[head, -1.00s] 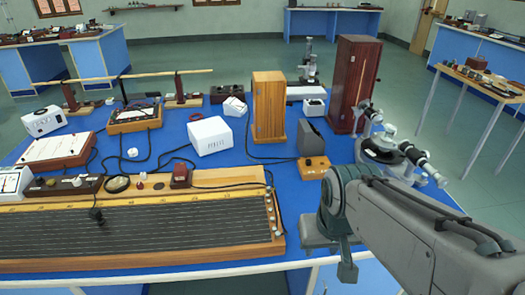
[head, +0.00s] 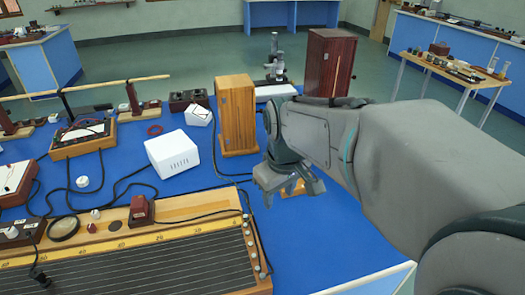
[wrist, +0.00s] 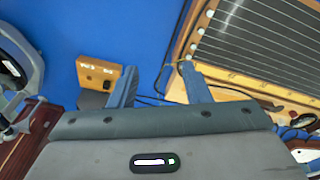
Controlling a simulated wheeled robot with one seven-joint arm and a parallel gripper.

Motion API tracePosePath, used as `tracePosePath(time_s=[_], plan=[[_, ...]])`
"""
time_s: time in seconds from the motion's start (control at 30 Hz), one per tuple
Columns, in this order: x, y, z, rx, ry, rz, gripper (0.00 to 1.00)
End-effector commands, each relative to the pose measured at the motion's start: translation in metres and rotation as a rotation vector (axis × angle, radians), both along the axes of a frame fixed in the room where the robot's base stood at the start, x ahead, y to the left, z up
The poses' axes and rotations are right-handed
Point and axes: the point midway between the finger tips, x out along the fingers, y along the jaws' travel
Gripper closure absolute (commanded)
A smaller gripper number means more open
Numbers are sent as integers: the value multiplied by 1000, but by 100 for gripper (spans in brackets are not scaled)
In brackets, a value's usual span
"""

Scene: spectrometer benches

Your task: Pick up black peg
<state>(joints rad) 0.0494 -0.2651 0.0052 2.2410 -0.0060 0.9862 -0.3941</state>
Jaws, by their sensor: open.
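My gripper (head: 290,190) is open and empty above the blue table, right of the long wire board. In the wrist view my gripper (wrist: 159,88) has its two fingers apart, with blue tabletop and a thin dark cable between them. A small black upright piece (head: 38,276) with a cable stands on the wire board (head: 130,265) at the lower left of the head view, well away from my gripper. I cannot tell whether this is the black peg. No clear black peg shows between my fingers.
A small orange-wood box (wrist: 98,73) is beside my left finger in the wrist view. A tall wooden box (head: 236,115), a white box (head: 172,153) and a dark red cabinet (head: 329,63) stand around. Bare blue tabletop (head: 325,240) lies at the front right.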

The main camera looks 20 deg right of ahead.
Motion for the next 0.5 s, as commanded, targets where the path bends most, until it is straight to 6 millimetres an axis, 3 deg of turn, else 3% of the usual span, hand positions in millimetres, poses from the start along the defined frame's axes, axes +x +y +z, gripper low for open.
tracePosePath(time_s=[0.03,0.2,0.5], plan=[[22,-8,3,-17,17,76,56],[86,-33,9,-63,73,390,56],[184,-83,-7,-96,145,926,56]])
